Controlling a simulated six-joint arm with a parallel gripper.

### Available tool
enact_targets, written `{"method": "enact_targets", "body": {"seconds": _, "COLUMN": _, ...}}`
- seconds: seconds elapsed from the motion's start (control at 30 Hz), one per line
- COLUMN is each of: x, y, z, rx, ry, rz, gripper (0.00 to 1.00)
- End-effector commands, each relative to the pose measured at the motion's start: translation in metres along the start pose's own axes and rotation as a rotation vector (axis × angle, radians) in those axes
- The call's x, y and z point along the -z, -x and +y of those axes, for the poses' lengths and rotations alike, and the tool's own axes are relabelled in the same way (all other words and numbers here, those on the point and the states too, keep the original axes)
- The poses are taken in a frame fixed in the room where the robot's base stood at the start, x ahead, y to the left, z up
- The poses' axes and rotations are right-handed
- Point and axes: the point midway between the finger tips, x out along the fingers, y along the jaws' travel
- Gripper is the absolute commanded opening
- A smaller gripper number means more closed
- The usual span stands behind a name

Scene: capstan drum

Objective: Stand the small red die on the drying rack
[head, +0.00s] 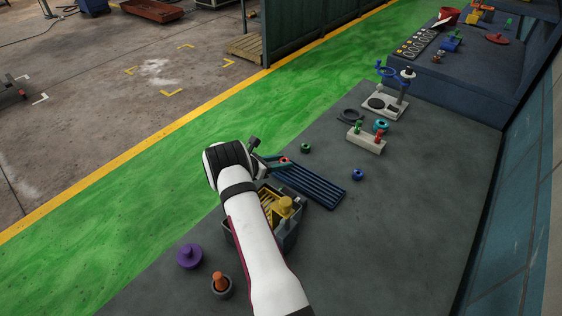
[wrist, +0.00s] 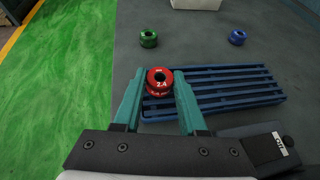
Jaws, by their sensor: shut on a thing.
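The small red die (wrist: 158,82), a ring marked 2.4, is between the fingertips of my gripper (wrist: 159,90), which is shut on it. In the head view, the red die (head: 285,160) shows only as a small spot of red at the teal fingers of my gripper (head: 277,162). The blue slatted drying rack (wrist: 225,84) lies flat on the bench. In the wrist view the die overlaps the rack's left end. I cannot tell how high it is above the slats. In the head view the rack (head: 312,187) extends to the right and nearer from my gripper; its slats look empty.
A green die (head: 305,148) and a blue die (head: 358,174) stand apart beyond the rack. A pale block with knobs (head: 366,142) is further back. A bin with yellow contents (head: 288,232) is beside my arm. Purple (head: 190,256) and orange (head: 220,281) pieces stand front left.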

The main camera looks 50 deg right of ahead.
Motion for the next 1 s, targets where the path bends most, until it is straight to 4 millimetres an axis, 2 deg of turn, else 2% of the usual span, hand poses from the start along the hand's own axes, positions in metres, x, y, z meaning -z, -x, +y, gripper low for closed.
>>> {"method": "enact_targets", "body": {"seconds": 0.27, "x": 0.002, "y": -0.001, "z": 0.000, "rx": 0.000, "ry": -0.001, "rz": 0.000, "gripper": 0.00}}
{"method": "enact_targets", "body": {"seconds": 0.3, "x": 0.002, "y": -0.001, "z": 0.000, "rx": 0.000, "ry": -0.001, "rz": 0.000, "gripper": 0.46}}
{"method": "enact_targets", "body": {"seconds": 0.43, "x": 0.002, "y": -0.001, "z": 0.000, "rx": 0.000, "ry": -0.001, "rz": 0.000, "gripper": 0.70}}
{"method": "enact_targets", "body": {"seconds": 0.77, "x": -0.002, "y": 0.002, "z": 0.000, "rx": -0.001, "ry": -0.001, "rz": 0.000, "gripper": 0.71}}
{"method": "enact_targets", "body": {"seconds": 0.87, "x": -0.002, "y": 0.022, "z": 0.001, "rx": -0.004, "ry": 0.000, "rz": -0.001, "gripper": 0.71}}
{"method": "enact_targets", "body": {"seconds": 1.0, "x": -0.001, "y": 0.064, "z": 0.001, "rx": -0.006, "ry": 0.001, "rz": -0.001, "gripper": 0.71}}
